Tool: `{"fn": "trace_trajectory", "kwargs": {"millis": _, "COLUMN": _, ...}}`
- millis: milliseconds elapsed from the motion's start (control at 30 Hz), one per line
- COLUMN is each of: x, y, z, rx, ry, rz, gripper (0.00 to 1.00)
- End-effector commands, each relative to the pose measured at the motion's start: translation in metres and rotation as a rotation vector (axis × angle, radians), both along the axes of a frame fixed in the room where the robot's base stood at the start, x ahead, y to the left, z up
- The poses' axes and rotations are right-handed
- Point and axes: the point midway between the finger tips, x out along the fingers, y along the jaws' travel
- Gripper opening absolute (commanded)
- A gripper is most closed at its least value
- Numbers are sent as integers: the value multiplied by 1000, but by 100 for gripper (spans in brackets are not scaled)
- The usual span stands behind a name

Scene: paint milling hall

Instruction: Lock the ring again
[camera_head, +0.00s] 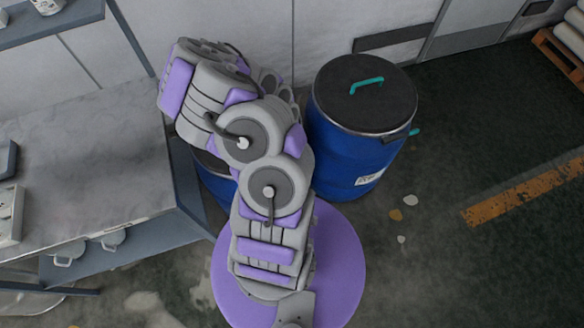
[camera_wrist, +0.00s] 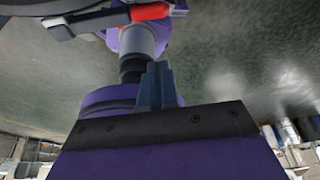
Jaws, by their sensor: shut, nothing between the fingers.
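A blue drum (camera_head: 340,160) stands upright at the upper middle of the head view. Its dark lid (camera_head: 350,100) has a teal handle (camera_head: 367,85) on top. A thin metal ring (camera_head: 350,128) runs around the lid's rim. At the ring's right side a dark lever piece with a teal end (camera_head: 414,132) sticks out from the drum. I cannot tell how far it stands open. My gripper (camera_wrist: 157,72) shows in the wrist view with its fingers shut together and empty. In the head view my arm hides it. The drum and ring cannot be made out in the wrist view.
A second blue drum (camera_head: 213,178) is partly hidden behind my arm. A grey-topped bench (camera_head: 85,180) stands at the left, with a wall behind. The dark floor right of the drum is open, with an orange stripe (camera_head: 525,190). A loaded pallet (camera_head: 560,58) is at the upper right.

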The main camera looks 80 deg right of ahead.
Motion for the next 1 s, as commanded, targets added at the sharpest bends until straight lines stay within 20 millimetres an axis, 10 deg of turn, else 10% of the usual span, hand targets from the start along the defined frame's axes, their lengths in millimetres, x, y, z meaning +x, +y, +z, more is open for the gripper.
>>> {"fn": "trace_trajectory", "kwargs": {"millis": 1000, "x": 9, "y": -8, "z": 24, "rx": -31, "ry": -3, "rz": -5, "gripper": 0}}
